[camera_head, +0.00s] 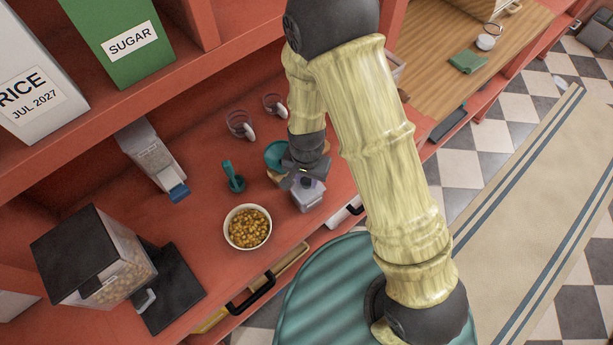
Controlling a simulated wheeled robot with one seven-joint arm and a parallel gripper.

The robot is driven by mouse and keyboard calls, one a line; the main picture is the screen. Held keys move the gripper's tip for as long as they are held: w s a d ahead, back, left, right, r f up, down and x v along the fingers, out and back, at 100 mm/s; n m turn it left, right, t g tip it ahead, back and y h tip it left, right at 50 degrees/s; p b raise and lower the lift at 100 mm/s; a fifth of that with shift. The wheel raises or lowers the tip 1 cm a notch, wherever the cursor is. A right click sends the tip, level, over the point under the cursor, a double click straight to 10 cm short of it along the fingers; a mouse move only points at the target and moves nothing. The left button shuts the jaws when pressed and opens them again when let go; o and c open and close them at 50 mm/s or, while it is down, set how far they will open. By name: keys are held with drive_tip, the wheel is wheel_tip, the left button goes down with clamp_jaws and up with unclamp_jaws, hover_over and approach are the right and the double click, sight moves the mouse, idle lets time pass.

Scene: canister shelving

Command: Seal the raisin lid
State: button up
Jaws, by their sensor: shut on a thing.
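A small grey square container (308,195) stands on the red counter near its front edge. No raisin label is readable on it. My gripper (304,174) points down at its top and is shut on what looks like its grey lid. The fingers and my wrist hide part of the top, so I cannot tell whether the lid sits flush. A round teal object (275,155) is just behind my gripper, partly hidden by it.
Two glass cups (239,124) are behind. A blue-tipped dispenser (152,158) and a black-lidded bin (98,262) are further left. A red shelf overhangs the back.

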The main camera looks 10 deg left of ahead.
sight(307, 181)
idle(0.7)
drive_tip(key=o, duration=1.1)
drive_tip(key=shift+c, duration=0.2)
drive_tip(key=shift+o, duration=0.5)
drive_tip(key=o, duration=0.4)
drive_tip(key=shift+r+p, duration=2.95)
drive_tip(key=shift+r, duration=0.55)
